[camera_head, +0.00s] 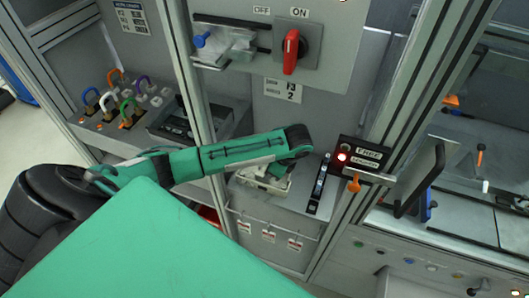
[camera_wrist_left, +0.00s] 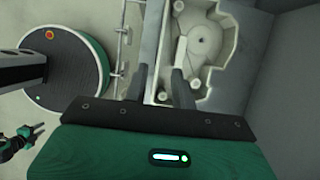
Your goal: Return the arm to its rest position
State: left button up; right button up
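My left arm (camera_head: 235,152) reaches in from the left across the cabinet front, and its wrist bends down at its far end over the shelf. My left gripper (camera_wrist_left: 162,78) has its two dark fingers apart in the left wrist view. A pale cast part (camera_wrist_left: 208,42) lies just beyond and partly between the fingertips; I cannot tell whether they touch it. In the head view a whitish part (camera_head: 262,180) lies on the shelf under the wrist, partly hidden. My right gripper (camera_wrist_left: 25,137) shows small at the left wrist view's lower left, its finger gap unclear.
A panel with a red rotary handle (camera_head: 291,50) hangs above. A black box with a lit red lamp (camera_head: 343,157) and a dark level-like bar (camera_head: 319,186) are right of the wrist. A cabinet post (camera_head: 192,80) stands close behind the arm. Coloured padlocks (camera_head: 122,105) sit at left.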

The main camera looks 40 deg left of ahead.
pick_arm(q)
jog(key=shift+v, duration=0.9)
